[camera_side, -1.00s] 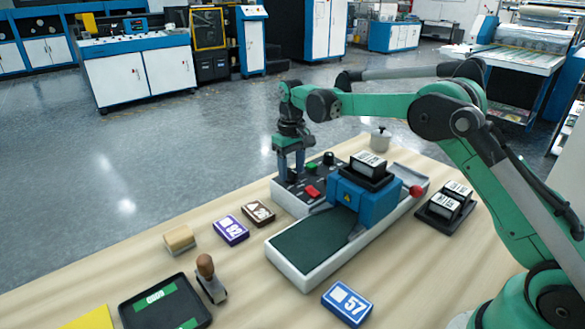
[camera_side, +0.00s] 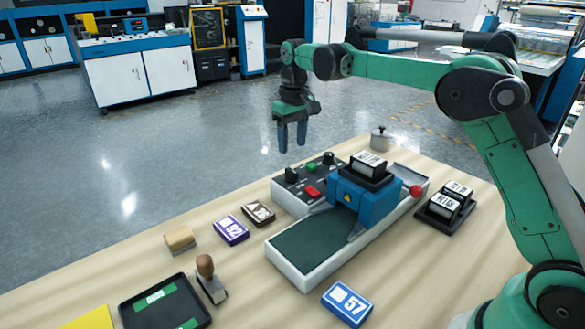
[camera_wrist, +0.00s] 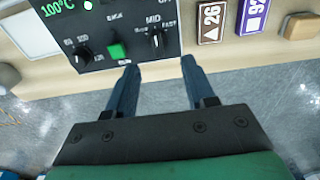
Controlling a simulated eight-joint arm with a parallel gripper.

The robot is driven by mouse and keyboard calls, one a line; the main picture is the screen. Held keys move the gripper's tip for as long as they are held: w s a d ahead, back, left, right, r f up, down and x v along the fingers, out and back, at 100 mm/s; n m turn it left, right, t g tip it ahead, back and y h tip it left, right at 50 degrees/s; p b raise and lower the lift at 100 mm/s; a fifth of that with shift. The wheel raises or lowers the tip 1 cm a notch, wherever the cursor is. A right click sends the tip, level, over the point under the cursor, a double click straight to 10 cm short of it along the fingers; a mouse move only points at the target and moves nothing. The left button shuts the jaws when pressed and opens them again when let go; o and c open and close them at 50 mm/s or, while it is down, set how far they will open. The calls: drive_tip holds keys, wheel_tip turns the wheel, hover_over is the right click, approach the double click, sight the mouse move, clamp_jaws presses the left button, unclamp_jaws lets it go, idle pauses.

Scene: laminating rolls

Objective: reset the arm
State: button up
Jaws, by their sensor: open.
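My gripper (camera_side: 292,136) is open and empty, with its two blue fingers pointing down in the air above the control panel. In the wrist view the gripper (camera_wrist: 162,72) shows its fingers apart with nothing between them. In the wrist view the panel (camera_wrist: 75,30) shows a green button, two knobs and a "100°C" display.
Boxes marked 57 (camera_side: 347,303) and 92 (camera_side: 231,230), a brown box (camera_side: 258,214), a wooden block (camera_side: 180,240), a stamp (camera_side: 210,280) and a black tray (camera_side: 135,315) lie on the table. A lidded pot (camera_side: 380,138) stands behind.

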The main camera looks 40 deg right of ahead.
drive_tip(key=s+a+r+t, duration=0.2)
drive_tip(key=s+r, duration=0.2)
drive_tip(key=s, duration=0.1)
drive_tip(key=s+a+f+t, duration=0.1)
drive_tip(key=s+f+t, duration=0.1)
drive_tip(key=s, duration=0.5)
drive_tip(key=s+a+f+t, duration=0.1)
drive_tip(key=s+f+t, duration=0.1)
drive_tip(key=s, duration=0.5)
drive_tip(key=shift+a+t, duration=0.25)
drive_tip(key=shift+t, duration=0.05)
